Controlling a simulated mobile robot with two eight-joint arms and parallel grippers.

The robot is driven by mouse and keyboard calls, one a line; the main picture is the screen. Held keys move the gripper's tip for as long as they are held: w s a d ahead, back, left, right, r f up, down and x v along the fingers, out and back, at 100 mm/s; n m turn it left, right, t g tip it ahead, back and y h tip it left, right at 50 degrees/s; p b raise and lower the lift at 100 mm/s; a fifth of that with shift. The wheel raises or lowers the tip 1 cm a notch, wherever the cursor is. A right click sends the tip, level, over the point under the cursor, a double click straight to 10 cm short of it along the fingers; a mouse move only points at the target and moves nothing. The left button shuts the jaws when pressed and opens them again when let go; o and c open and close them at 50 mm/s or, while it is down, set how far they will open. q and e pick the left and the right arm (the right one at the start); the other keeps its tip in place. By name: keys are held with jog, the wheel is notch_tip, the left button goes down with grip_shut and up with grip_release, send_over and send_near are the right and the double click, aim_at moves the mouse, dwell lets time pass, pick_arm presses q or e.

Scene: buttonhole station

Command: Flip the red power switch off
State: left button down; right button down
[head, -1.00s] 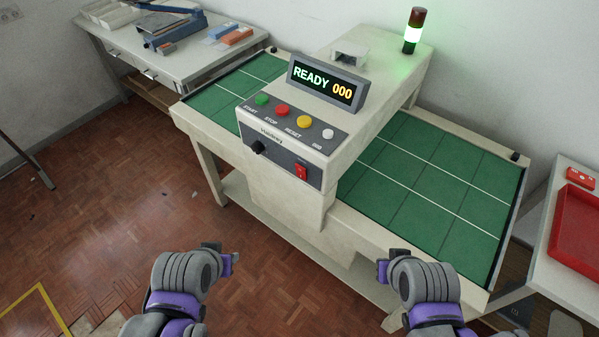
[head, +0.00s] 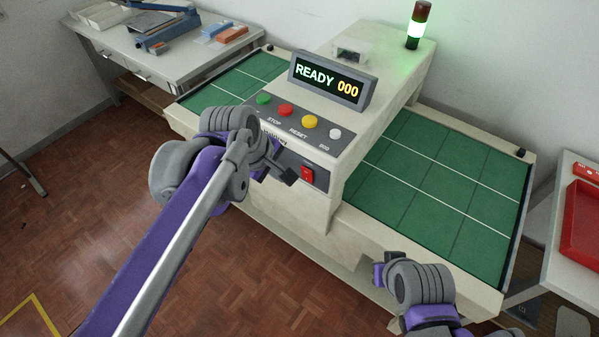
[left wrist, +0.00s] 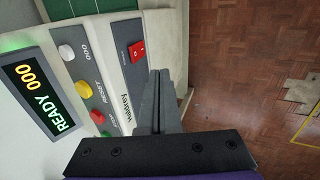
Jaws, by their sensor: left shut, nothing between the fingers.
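The red power switch (head: 307,175) sits on the dark front panel of the cream machine, at the panel's right end. It also shows in the left wrist view (left wrist: 137,51). My left gripper (head: 290,176) is shut and empty just left of the switch in the head view, with a gap that looks small. In the left wrist view its shut fingers (left wrist: 158,85) point toward the panel near the switch. They appear apart from it. My right gripper (head: 379,272) is low at the right, in front of the machine. Its finger opening is not clear.
Green, red, yellow and white buttons line the sloped panel above the switch. The display (head: 326,81) reads READY 000 and the stack light (head: 416,28) glows green. A green conveyor bed (head: 430,185) lies to the right. A red tray (head: 582,222) stands at the far right.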

pick_arm(q)
send_near(301, 173)
notch_tip(301, 173, down, 5)
jog(key=d, duration=0.2)
jog(key=shift+w+d, duration=0.1)
jog(key=shift+d, duration=0.15)
dwell(0.4)
